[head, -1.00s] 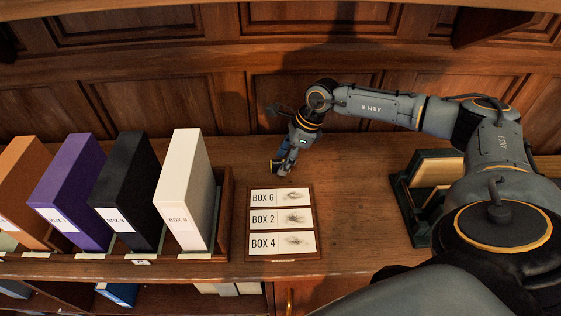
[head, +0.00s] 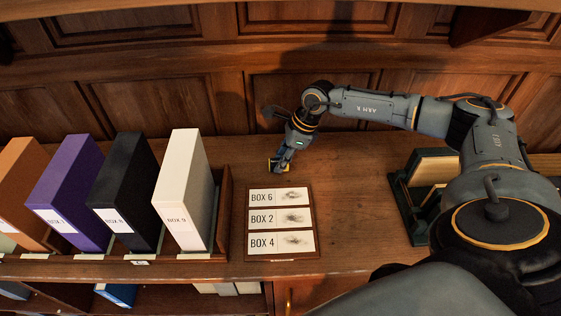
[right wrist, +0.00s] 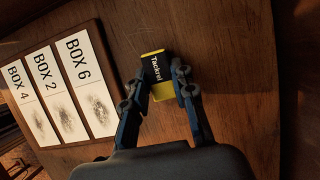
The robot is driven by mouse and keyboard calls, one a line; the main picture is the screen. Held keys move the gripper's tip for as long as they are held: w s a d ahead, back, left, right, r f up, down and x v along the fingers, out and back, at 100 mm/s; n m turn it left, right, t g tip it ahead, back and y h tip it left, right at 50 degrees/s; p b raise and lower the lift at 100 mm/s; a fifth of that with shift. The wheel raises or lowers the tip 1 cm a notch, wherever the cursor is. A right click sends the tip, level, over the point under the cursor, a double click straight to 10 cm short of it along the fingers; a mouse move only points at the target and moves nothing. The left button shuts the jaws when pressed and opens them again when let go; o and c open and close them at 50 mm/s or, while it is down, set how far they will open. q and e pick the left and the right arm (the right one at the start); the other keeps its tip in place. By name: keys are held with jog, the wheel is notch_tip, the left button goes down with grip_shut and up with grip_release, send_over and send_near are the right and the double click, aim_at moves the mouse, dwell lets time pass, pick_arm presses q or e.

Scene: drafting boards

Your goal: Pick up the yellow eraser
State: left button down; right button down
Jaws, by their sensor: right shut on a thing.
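The yellow eraser (right wrist: 157,72) has a dark sleeve with pale lettering and yellow ends. In the right wrist view it is between the two fingertips of my right gripper (right wrist: 162,82), which is shut on it. In the head view my right gripper (head: 279,165) points down at the desk top, just behind the label board, with a small yellow part of the eraser showing beside the fingers. I cannot tell whether the eraser still touches the desk. My left gripper is not in view.
A label board (head: 282,256) reading BOX 6, BOX 2 and BOX 4 lies in front of the gripper. A rack with orange, purple, black and white box files (head: 184,185) stands at left. A dark green holder (head: 417,236) stands at right. Wood panelling (head: 215,100) is behind.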

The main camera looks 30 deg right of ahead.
aim_at(276, 162)
jog(key=shift+r, duration=0.3)
notch_tip(276, 162, up, 2)
jog(key=shift+s+r+b, duration=0.15)
jog(key=shift+r+b, duration=0.1)
jog(key=shift+b, duration=0.7)
jog(key=s+r+b, duration=0.4)
jog(key=s+r, duration=0.5)
jog(key=s, duration=0.4)
jog(key=shift+s+d+r+b, duration=0.3)
jog(key=shift+s+d+b, duration=0.1)
